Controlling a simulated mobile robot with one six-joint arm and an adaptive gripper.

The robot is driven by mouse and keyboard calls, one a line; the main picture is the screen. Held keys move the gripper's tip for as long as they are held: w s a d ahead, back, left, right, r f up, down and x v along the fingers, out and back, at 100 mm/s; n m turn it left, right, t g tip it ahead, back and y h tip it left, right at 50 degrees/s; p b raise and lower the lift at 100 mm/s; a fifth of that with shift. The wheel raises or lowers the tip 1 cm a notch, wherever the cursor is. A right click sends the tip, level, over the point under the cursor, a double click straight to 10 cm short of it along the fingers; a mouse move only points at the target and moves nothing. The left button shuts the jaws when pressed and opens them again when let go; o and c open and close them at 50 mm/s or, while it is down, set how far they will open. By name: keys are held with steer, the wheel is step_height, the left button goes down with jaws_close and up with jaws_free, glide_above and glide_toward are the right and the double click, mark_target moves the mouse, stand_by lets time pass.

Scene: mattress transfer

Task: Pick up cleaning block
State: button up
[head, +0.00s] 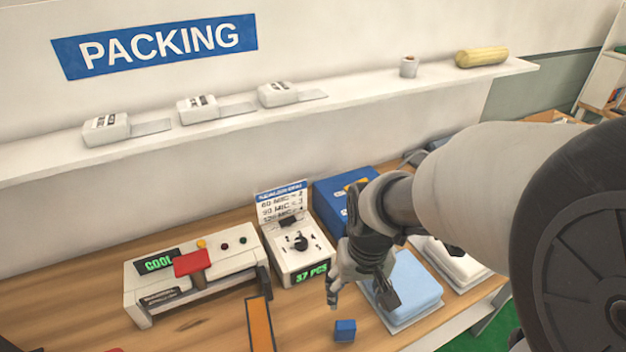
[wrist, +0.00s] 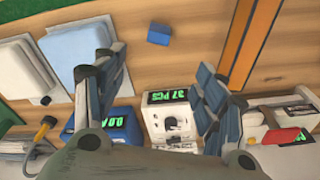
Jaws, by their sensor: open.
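A small blue block (head: 345,330), which I take to be the cleaning block, lies on the wooden table near the front edge of the head view. My gripper (head: 360,296) is open above the table, behind and slightly right of the block, with no contact visible. In the wrist view the blue block (wrist: 158,35) lies on bare wood at the upper middle, beyond the open fingers of my gripper (wrist: 155,75). Nothing is held between the fingers.
A folded light-blue cloth pile (head: 412,285) and a white pile (head: 455,262) lie to the right. A sealer (head: 195,285) with a red handle, a white counter (head: 298,250) and a blue box (head: 335,200) stand behind. An orange strip (head: 260,325) lies left of the block.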

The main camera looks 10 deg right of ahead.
steer(key=g, duration=0.1)
glide_above(346, 328)
step_height(346, 328, down, 7)
step_height(346, 328, down, 11)
steer(key=b, duration=0.4)
steer(key=f+b, duration=0.1)
steer(key=f, duration=0.1)
steer(key=f+b, duration=0.1)
steer(key=f, duration=0.1)
steer(key=w+f, duration=0.1)
steer(key=f, duration=0.1)
steer(key=shift+d+f+b, duration=0.1)
steer(key=shift+f+b, duration=0.05)
steer(key=shift+b, duration=0.25)
steer(key=shift+c, duration=0.4)
steer(key=c, duration=1.2)
steer(key=shift+o, duration=0.2)
step_height(346, 328, up, 19)
steer(key=p, duration=0.7)
steer(key=shift+n, duration=0.3)
steer(key=shift+w+f, duration=0.35)
steer(key=shift+w, duration=0.35)
steer(key=shift+w+f, duration=0.4)
steer(key=shift+w, duration=0.35)
steer(key=shift+w+f, duration=0.35)
steer(key=shift+w, duration=0.35)
